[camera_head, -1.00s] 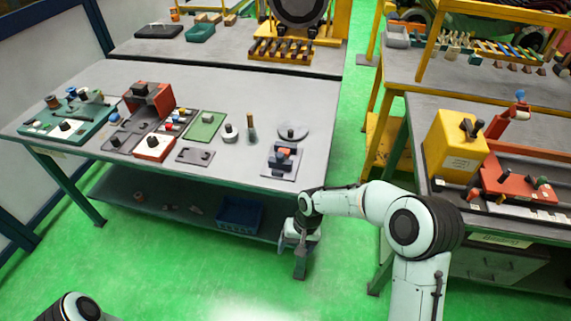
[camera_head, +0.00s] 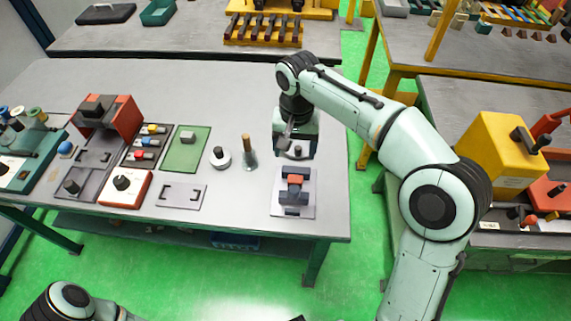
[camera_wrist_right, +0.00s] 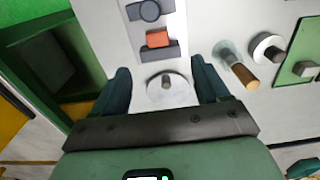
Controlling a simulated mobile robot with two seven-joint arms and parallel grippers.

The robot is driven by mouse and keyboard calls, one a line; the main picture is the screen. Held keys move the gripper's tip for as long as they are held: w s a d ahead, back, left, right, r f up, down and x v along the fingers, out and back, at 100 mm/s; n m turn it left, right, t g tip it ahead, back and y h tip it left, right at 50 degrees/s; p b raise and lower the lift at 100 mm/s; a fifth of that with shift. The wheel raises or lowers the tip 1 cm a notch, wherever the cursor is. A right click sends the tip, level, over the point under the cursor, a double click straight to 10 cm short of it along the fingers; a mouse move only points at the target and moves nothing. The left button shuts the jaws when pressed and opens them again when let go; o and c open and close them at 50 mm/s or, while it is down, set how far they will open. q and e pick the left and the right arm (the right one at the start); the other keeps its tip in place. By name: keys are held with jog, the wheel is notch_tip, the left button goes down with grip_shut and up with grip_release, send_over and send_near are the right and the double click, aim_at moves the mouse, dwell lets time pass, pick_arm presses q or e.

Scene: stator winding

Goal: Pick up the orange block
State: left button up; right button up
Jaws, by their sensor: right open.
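The orange block (camera_head: 295,179) sits in a dark fixture (camera_head: 292,197) on a pale plate (camera_head: 308,207) near the front right of the table. In the right wrist view, the orange block (camera_wrist_right: 157,39) lies beyond the fingers, on its pale plate. My right gripper (camera_head: 296,143) is over the table, just behind the block, above a round disc with a knob. Its fingers (camera_wrist_right: 162,82) are spread with the disc (camera_wrist_right: 170,97) showing between them; they hold nothing. The arm and gripper hide part of the disc in the head view. My left gripper is out of view.
Left of the block stand a brown-handled tool (camera_head: 248,153), a white knob piece (camera_head: 220,157), a green plate (camera_head: 181,154) and a red-and-white box (camera_head: 125,189). A yellow box (camera_head: 496,150) stands on the right bench.

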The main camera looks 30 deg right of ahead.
jog(key=b, duration=0.1)
send_over(295, 181)
notch_tip(295, 181, down, 7)
jog(key=shift+s, duration=0.1)
jog(key=shift+f+b, duration=0.45)
jog(key=shift+f, duration=2.6)
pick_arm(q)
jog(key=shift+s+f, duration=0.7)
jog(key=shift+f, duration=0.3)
pick_arm(e)
jog(key=c, duration=1.1)
